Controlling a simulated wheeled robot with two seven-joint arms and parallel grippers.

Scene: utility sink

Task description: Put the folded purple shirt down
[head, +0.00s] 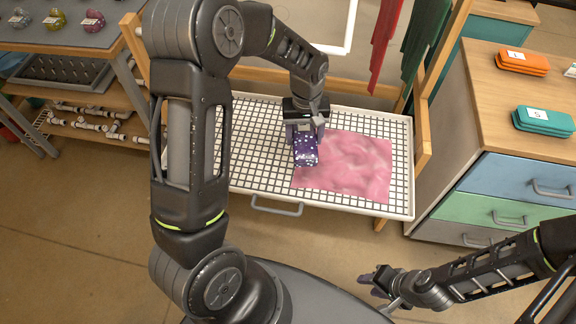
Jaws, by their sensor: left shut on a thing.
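The folded purple shirt (306,153) is a small dark purple bundle with pale dots. My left gripper (304,136) points down and is shut on it, above the white wire-grid tray (262,112). The shirt is over the left edge of a pink cloth (352,165) lying flat on the tray. I cannot tell whether the shirt touches the cloth or the grid. My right gripper (377,283) is low at the bottom right, away from the tray. Its fingers look spread, with nothing seen between them.
A wooden cabinet (500,110) with coloured drawers stands at the right, with an orange case (522,62) and a teal case (543,121) on top. Red cloth (386,40) and green cloth (425,45) hang at the back. A shelf with white pipes (95,122) is at the left. The grid's left part is bare.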

